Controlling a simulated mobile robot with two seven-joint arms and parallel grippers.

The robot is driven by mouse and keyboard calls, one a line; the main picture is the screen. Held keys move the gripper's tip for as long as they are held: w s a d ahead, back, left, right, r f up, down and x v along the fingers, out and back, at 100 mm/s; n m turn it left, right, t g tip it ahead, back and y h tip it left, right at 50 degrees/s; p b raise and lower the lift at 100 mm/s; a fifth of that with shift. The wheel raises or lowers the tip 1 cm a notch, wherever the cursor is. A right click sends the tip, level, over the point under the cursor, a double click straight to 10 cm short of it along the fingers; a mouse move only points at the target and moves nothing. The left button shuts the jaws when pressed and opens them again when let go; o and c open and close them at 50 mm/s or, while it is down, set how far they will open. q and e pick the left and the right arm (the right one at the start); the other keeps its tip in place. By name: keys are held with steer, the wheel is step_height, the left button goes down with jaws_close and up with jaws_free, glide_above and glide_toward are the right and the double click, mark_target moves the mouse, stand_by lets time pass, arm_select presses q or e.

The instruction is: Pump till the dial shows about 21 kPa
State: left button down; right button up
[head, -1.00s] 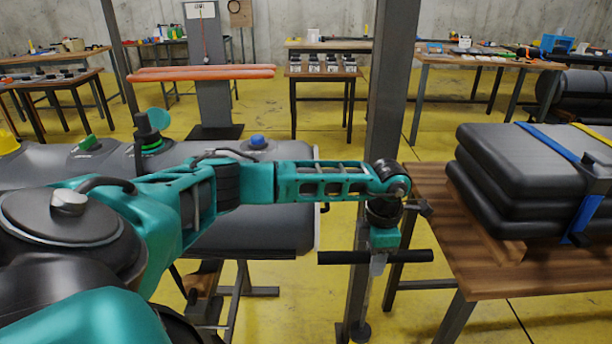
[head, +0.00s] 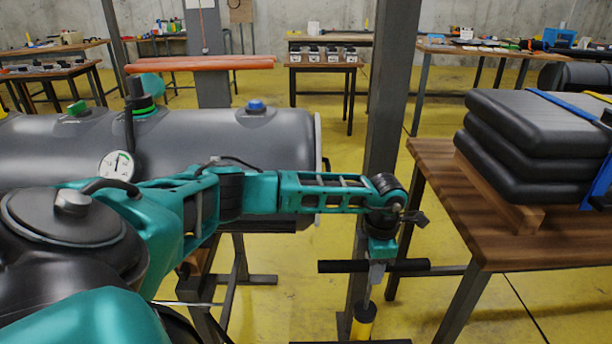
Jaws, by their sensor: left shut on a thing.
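My left gripper (head: 381,255) is shut on the black T-handle (head: 340,266) of the hand pump, right of centre. The pump's rod runs down from the handle to a yellow barrel (head: 364,322), with a dark foot at the bottom picture edge. A round white dial (head: 117,165) stands before the grey boat tube at the left. Its needle points roughly straight up; the figures are too small to read. A black hose (head: 129,135) leads up from it to a fitting with a green ring on the grey inflatable boat (head: 215,140). My right gripper is not in view.
A dark post (head: 392,100) stands right behind the pump. A wooden table (head: 450,195) with stacked black inflated pads (head: 535,140) is at the right. Orange tubes (head: 200,64) lie behind the boat. Yellow floor is open between post and back tables.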

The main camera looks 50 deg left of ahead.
arm_select(q)
steer(key=f+b, duration=0.6)
steer(key=f, duration=0.4)
steer(key=shift+s+f, duration=0.15)
steer(key=shift+s, duration=0.05)
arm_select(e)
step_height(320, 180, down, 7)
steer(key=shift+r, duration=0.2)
arm_select(q)
steer(key=c, duration=1)
jaws_free()
steer(key=shift+w, duration=0.1)
steer(key=shift+c, duration=0.2)
steer(key=o, duration=0.3)
steer(key=shift+r, duration=0.25)
steer(key=shift+o, duration=0.3)
steer(key=shift+w, duration=0.1)
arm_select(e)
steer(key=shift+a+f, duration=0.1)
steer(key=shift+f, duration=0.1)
arm_select(q)
steer(key=shift+r+p, duration=0.45)
steer(key=shift+r, duration=0.1)
step_height(320, 180, up, 6)
steer(key=p, duration=0.5)
steer(key=shift+r, duration=0.1)
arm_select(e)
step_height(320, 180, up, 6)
